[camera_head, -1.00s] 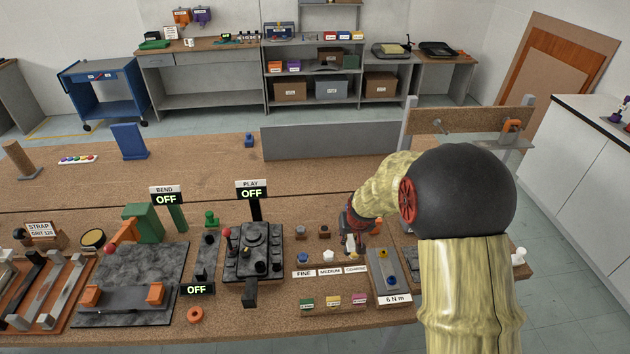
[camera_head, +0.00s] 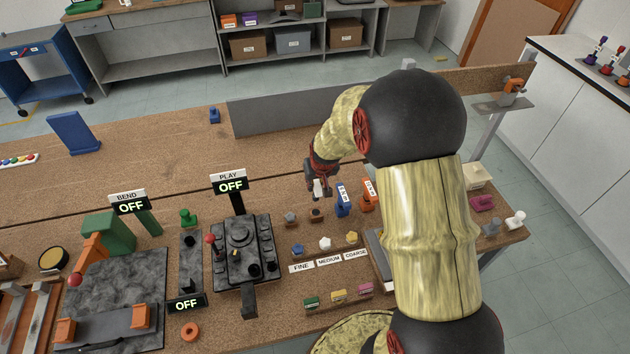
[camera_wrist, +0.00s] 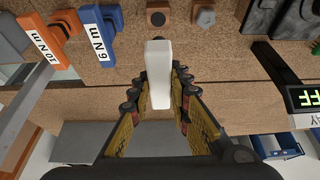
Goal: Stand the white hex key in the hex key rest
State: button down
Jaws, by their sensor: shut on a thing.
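My gripper (camera_head: 318,184) is shut on the white hex key (camera_wrist: 158,75), which shows as a pale bar between the fingers in the wrist view. In the head view the hex key (camera_head: 318,189) hangs below the fingers, roughly upright. A small brown block with a dark socket (camera_head: 316,215), which looks like the hex key rest, stands on the bench just in front of the key. It also shows in the wrist view (camera_wrist: 158,14), beyond the key's end. The key appears apart from this block; the exact height gap cannot be told.
A grey hex-topped piece (camera_head: 290,218) stands left of the brown block. The blue 6 N m holder (camera_head: 342,206) and orange 10 N m holder (camera_head: 367,196) stand close on the right. Blue, white and yellow knobs (camera_head: 325,243) are in front. The bench behind is clear up to a grey panel (camera_head: 275,115).

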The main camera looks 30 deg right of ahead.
aim_at(316, 200)
jog(key=shift+f+b, duration=2.15)
jog(key=shift+f, duration=0.7)
jog(key=shift+f+b, duration=1.55)
jog(key=shift+f, duration=0.4)
jog(key=c, duration=1.6)
grip_release()
jog(key=shift+s, duration=0.1)
